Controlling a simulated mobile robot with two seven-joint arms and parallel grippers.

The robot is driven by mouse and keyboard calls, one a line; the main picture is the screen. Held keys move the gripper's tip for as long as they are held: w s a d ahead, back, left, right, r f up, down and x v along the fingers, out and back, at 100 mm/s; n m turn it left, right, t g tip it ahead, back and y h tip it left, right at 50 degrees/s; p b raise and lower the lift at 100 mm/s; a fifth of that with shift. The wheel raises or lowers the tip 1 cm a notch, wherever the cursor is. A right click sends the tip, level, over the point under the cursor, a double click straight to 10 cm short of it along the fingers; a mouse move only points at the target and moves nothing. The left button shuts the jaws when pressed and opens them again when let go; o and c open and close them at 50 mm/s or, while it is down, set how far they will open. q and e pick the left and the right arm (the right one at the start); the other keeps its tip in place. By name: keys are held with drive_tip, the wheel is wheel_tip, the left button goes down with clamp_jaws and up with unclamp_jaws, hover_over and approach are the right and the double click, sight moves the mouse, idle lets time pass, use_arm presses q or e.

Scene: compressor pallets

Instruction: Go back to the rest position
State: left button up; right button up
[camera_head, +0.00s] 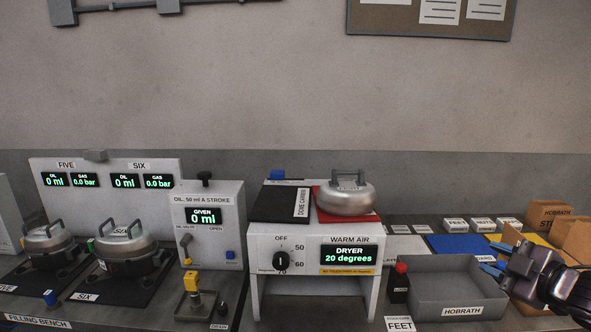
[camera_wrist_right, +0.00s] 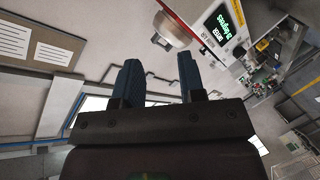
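My right gripper (camera_head: 488,265) is at the right of the head view, above the grey HOBRATH tray (camera_head: 425,303). In the right wrist view its two dark blue fingers (camera_wrist_right: 157,80) stand apart with nothing between them, so it is open and empty. My left gripper is not in the head view. A round metal compressor (camera_head: 346,198) with a handle sits on the red mat on top of the dryer; a round metal body (camera_wrist_right: 172,30) also shows in the right wrist view beyond the fingers.
The warm air dryer (camera_head: 318,244) reads 20 degrees. Two compressors stand on the filling bench, at FIVE (camera_head: 47,240) and SIX (camera_head: 124,243). An oil unit (camera_head: 211,220) stands between bench and dryer. Cardboard boxes (camera_head: 546,215) are at the far right. The space above the tray is open.

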drive_tip(key=s+f+m+h, duration=0.2)
drive_tip(key=s+f+m, duration=0.15)
drive_tip(key=f, duration=0.95)
drive_tip(key=s+a+f+m+g+h, duration=0.1)
drive_tip(key=s+a+f+m, duration=0.2)
drive_tip(key=s+f, duration=0.3)
drive_tip(key=s+a+f+m+g, duration=0.1)
drive_tip(key=s+a+f+m, duration=0.2)
drive_tip(key=f, duration=0.6)
drive_tip(key=s+a+f+m+g+h+b, duration=0.1)
drive_tip(key=s+a+f+m, duration=0.2)
drive_tip(key=s+a+f, duration=0.2)
drive_tip(key=s+f, duration=0.2)
drive_tip(key=s, duration=0.1)
drive_tip(key=shift+s+a+f+h, duration=0.15)
drive_tip(key=shift+s+h, duration=0.15)
drive_tip(key=shift+s, duration=0.05)
